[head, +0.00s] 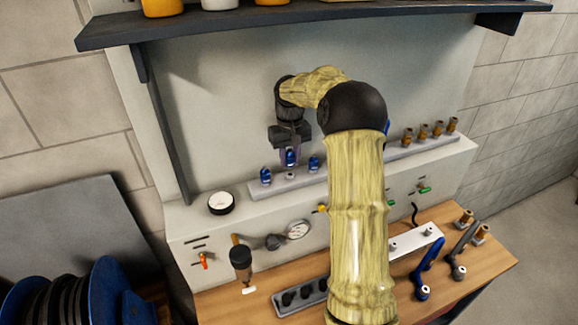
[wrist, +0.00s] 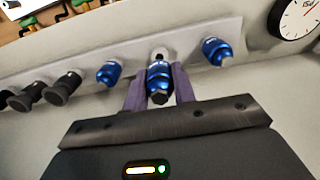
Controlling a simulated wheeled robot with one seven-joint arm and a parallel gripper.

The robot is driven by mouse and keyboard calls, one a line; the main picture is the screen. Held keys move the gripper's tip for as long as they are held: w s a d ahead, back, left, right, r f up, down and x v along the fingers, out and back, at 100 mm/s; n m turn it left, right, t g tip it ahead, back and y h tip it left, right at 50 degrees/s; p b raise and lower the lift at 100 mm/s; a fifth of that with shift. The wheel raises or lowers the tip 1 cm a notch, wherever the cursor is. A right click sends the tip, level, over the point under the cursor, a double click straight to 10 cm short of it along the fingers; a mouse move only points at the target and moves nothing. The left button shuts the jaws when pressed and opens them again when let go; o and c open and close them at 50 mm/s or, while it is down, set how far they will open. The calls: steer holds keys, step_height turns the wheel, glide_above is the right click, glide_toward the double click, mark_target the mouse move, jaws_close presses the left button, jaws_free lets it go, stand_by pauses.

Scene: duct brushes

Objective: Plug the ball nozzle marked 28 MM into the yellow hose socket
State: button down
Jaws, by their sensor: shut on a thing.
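A blue ball nozzle (wrist: 157,78) stands in the pale rack on top of the bench's back ledge, between my two purple fingers; it also shows in the head view (head: 290,158). My gripper (wrist: 158,88) is shut on this nozzle, which is in the middle of three blue ones. The others are at the left (head: 266,176) and right (head: 314,164). The size markings are too small to read, so I cannot tell which is 28 MM. A small yellow fitting (head: 322,208) is on the ledge's front face; I cannot tell whether it is the yellow hose socket.
A round gauge (head: 221,202) stands left of the rack. Black fittings (wrist: 68,84) and brass ones (head: 423,131) stand further along it. Below are a red valve (head: 203,261), a hanging black-handled tool (head: 241,257) and blue and grey handles (head: 429,268). A dark shelf (head: 300,22) overhangs above.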

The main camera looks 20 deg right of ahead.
steer(key=shift+r+p, duration=0.95)
steer(key=shift+r, duration=0.2)
